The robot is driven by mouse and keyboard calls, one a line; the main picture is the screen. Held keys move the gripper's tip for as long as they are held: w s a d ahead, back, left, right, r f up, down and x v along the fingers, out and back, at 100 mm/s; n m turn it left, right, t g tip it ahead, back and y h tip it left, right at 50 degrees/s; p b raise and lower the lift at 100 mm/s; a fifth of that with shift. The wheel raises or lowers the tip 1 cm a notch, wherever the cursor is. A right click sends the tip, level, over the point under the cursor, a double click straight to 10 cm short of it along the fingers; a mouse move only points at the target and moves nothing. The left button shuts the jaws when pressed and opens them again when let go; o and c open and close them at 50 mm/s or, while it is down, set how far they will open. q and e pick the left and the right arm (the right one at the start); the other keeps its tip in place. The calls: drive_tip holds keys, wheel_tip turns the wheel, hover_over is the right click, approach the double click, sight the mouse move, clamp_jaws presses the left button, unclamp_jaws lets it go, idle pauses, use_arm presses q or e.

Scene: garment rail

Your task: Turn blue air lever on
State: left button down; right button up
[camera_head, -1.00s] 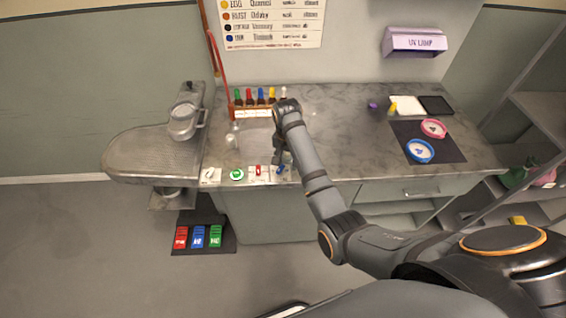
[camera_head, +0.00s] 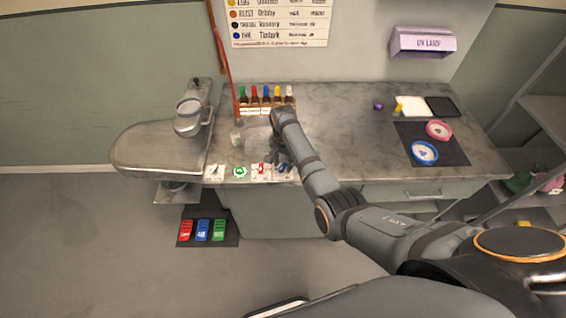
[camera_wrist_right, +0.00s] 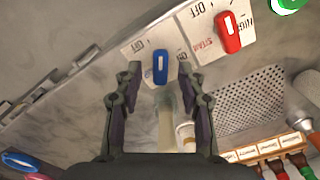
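The blue lever (camera_wrist_right: 160,67) sits on a white plate marked OFF near the counter's front edge. It shows between the two open fingers of my right gripper (camera_wrist_right: 158,80) in the right wrist view. A gap shows on each side of the lever, and I cannot tell how far the fingertips are above it. In the head view my right gripper (camera_head: 281,160) is over the counter's front edge beside the blue lever (camera_head: 284,168). My left gripper is not in view.
A red lever (camera_wrist_right: 229,32) on a plate marked STEAM is beside the blue one. A green round knob (camera_head: 240,172) is farther left. Several bottles in a rack (camera_head: 266,110) stand behind. Blue (camera_head: 424,153) and pink (camera_head: 439,131) dishes lie at the right.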

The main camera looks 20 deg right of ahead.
drive_tip(key=shift+f, duration=0.3)
clamp_jaws()
